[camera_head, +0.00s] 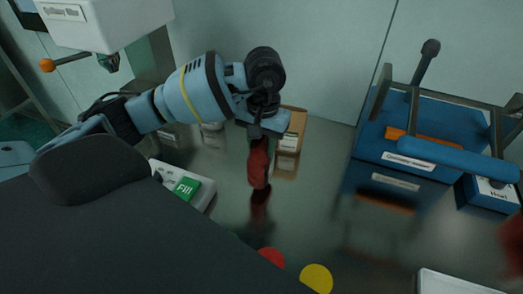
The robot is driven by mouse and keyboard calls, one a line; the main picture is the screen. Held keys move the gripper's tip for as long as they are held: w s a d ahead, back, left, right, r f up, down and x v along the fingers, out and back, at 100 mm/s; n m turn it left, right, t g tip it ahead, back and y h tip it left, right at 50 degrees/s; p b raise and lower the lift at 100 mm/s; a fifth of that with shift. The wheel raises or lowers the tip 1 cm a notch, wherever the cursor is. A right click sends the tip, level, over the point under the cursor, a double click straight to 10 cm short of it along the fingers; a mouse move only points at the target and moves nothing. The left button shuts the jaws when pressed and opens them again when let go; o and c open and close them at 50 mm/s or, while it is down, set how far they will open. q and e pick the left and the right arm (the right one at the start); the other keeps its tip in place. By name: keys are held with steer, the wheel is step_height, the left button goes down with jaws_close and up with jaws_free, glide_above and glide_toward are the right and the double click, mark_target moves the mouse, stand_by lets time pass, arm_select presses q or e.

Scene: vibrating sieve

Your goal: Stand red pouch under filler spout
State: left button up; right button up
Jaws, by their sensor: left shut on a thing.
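My left gripper (259,135) reaches in from the left and is shut on the top of a dark red pouch (258,165). The pouch hangs roughly upright below the jaws, above the shiny table; I cannot tell if it touches it. The filler is a white box (110,22) at the upper left, with an orange-knobbed lever (47,65) and a small dark spout (108,62) under it. The pouch is well to the right of the spout. My right gripper is not in view.
A green Fill button (184,187) sits on a pale box left of the pouch. A brown labelled box (293,128) stands behind the gripper. A blue sealer (430,110) stands at right. Red (270,257) and yellow (316,278) discs lie in front.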

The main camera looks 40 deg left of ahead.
arm_select(q)
steer(key=shift+w+a, duration=0.15)
steer(key=shift+w, duration=0.1)
steer(key=shift+w+f, duration=0.1)
steer(key=shift+f, duration=0.2)
steer(key=shift+f+p, duration=0.3)
steer(key=shift+f, duration=1.2)
steer(key=shift+f, duration=0.2)
steer(key=o, duration=1.3)
steer(key=shift+c, duration=0.2)
steer(key=shift+r, duration=0.15)
steer(key=r, duration=1.2)
steer(key=shift+d+r, duration=0.1)
steer(key=shift+d, duration=0.1)
